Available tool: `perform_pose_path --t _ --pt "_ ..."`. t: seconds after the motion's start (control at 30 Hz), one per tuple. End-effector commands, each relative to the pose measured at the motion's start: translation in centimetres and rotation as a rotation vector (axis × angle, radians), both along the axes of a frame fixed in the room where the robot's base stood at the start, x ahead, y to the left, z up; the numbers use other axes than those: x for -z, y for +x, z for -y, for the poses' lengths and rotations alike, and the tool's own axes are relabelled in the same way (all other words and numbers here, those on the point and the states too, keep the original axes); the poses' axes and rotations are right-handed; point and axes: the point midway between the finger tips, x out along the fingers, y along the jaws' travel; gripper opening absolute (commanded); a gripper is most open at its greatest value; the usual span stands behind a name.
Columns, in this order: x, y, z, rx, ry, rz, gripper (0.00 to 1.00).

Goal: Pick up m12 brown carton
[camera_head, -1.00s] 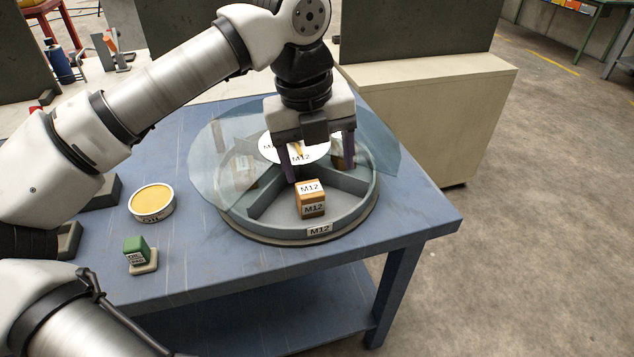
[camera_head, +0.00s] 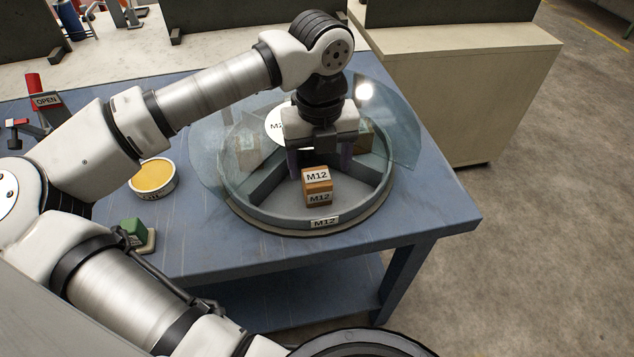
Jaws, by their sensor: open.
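The M12 brown carton (camera_head: 317,187) stands upright in the front compartment of a round grey divided tray (camera_head: 266,211). White M12 labels show on its top and front. My gripper (camera_head: 319,170) is open, pointing down, with its dark purple fingers just behind and above the carton in the picture. The fingers are apart and nothing shows between them. Their tips are partly hidden, so I cannot tell their exact height or gap to the carton. An M12 label (camera_head: 324,222) is on the tray's front rim.
A clear cover (camera_head: 205,155) spreads over the tray's sides and back; the front is open. Other cartons (camera_head: 246,152) sit behind it. A yellow-topped round tin (camera_head: 153,178) and a green block (camera_head: 133,230) lie left on the blue table (camera_head: 430,212).

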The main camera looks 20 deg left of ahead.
Motion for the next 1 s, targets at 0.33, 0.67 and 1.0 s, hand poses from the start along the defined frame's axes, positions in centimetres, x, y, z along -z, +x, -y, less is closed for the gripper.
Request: perform_pose_path --t 0.33,0.67,1.0 --pt "4.2 0.2 -0.5 0.000 -0.003 -0.001 0.71" --pt "5.3 0.2 -0.6 0.000 0.001 0.001 0.71" --pt "5.3 0.2 -0.6 0.000 0.000 0.001 0.29"
